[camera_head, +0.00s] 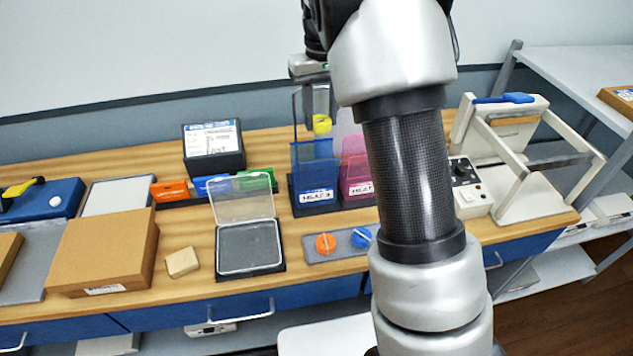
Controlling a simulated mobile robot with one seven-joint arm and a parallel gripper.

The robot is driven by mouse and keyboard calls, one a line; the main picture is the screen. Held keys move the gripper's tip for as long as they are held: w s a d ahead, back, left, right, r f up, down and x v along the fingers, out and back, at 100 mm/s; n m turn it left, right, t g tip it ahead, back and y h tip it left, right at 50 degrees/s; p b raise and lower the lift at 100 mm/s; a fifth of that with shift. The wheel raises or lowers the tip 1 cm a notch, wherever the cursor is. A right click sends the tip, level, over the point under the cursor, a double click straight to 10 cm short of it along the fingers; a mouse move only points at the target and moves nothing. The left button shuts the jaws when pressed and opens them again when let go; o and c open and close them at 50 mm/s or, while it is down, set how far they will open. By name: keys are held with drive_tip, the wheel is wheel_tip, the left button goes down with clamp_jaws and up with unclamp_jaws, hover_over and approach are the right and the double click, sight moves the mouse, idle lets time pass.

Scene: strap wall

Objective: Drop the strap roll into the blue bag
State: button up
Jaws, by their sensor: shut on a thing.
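The blue bag (313,178) is an open, see-through pouch with a white label, standing upright near the back of the wooden bench. My gripper's upper part is partly hidden by my own arm.
A pink bag (355,170) stands right beside the blue one, partly behind my arm. A grey tray (344,250) with orange and blue round pieces lies in front. An open clear-lidded case (248,247) stands to the left, and a white-framed machine (486,200) to the right.

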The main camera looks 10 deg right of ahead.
drive_tip(key=shift+f, duration=0.35)
drive_tip(key=o, duration=1.1)
drive_tip(key=shift+r, duration=0.1)
wheel_tip(320, 180, up, 17)
drive_tip(key=p, duration=0.1)
drive_tip(key=shift+r, duration=0.15)
